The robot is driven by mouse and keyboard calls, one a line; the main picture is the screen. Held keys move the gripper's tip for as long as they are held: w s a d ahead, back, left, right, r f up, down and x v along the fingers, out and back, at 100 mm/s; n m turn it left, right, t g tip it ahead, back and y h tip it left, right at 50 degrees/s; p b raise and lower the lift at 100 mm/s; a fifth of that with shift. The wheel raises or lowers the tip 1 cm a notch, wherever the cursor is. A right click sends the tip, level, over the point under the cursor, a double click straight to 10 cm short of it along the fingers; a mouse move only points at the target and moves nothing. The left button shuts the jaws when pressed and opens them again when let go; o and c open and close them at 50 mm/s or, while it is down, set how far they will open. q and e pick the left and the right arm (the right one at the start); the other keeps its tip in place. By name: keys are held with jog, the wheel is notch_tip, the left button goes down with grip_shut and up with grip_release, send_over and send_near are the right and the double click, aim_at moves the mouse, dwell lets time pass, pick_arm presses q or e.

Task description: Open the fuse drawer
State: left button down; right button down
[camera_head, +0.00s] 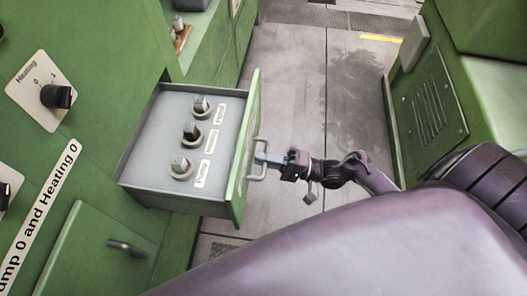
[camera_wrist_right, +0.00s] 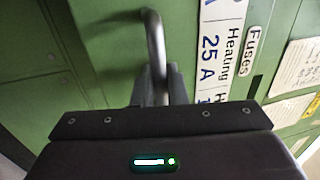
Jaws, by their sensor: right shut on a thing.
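The fuse drawer (camera_head: 150,143) is a grey box with a green front panel, and it stands pulled out of the green cabinet in the head view. Several fuses with labels sit on its top face. Its grey bar handle (camera_head: 257,163) is on the front panel. My right gripper (camera_head: 268,158) is shut on this handle. In the right wrist view the handle (camera_wrist_right: 155,50) runs down between my fingers, in front of the green panel with the "Fuses" and "Heating 25 A" labels. My left gripper is not in view.
A green cabinet with a black rotary "Heating" switch (camera_head: 56,96) stands at the left. A closed lower door with a dark handle (camera_head: 128,248) is below the drawer. Another green machine (camera_head: 430,110) stands at the right. Bare grey floor (camera_head: 290,75) lies between them.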

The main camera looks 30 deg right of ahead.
jog(key=c, duration=1.5)
grip_release()
jog(key=shift+c, duration=0.2)
jog(key=b+v, duration=0.1)
jog(key=v, duration=0.6)
jog(key=shift+s+d+b, duration=0.25)
jog(key=shift+d+b, duration=0.05)
jog(key=shift+f, duration=0.2)
